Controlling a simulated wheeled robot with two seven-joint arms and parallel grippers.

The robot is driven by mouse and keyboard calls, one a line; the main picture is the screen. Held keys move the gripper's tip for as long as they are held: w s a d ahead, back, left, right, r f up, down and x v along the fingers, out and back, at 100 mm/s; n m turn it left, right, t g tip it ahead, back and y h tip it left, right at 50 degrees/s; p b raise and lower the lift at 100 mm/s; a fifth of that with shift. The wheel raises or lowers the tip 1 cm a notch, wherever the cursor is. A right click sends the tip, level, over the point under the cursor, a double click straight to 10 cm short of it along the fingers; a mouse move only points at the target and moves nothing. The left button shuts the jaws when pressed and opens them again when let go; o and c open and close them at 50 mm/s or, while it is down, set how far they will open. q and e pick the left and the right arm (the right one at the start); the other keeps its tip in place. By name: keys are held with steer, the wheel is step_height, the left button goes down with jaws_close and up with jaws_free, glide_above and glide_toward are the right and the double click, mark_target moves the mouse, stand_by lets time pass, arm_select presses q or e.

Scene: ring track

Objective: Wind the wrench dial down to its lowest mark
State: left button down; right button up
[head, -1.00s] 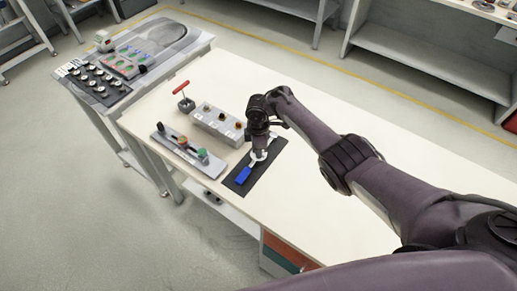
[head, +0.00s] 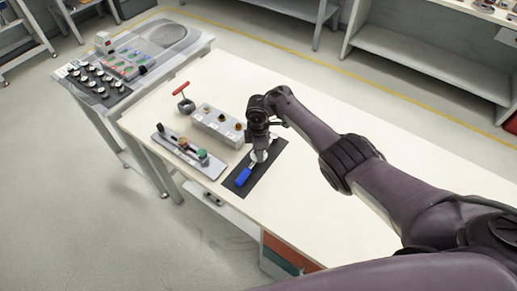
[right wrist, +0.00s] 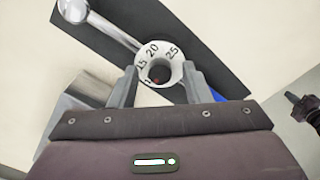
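The torque wrench lies on a dark mat (head: 262,178), with its blue handle (head: 243,176) at the near end. In the right wrist view its pale dial (right wrist: 160,65) shows the marks 15, 20 and 25, and a chrome shaft runs to a round end (right wrist: 74,11) at upper left. My right gripper (head: 260,152) is directly over the dial. In the right wrist view its two fingers (right wrist: 161,78) stand on both sides of the dial, touching or nearly touching it. Whether they press on it is unclear. A dark shape (right wrist: 303,108) at the right edge may be my left gripper.
Left of the mat are a grey box with knobs (head: 217,128), a slider panel (head: 188,153) and a red T-handle (head: 181,88). A control console (head: 121,67) stands beyond the table's left end. The pale tabletop (head: 310,215) is clear in front and right.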

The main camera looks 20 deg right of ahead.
step_height(320, 180, up, 8)
steer(key=shift+f+p, duration=0.1)
steer(key=shift+p, duration=0.75)
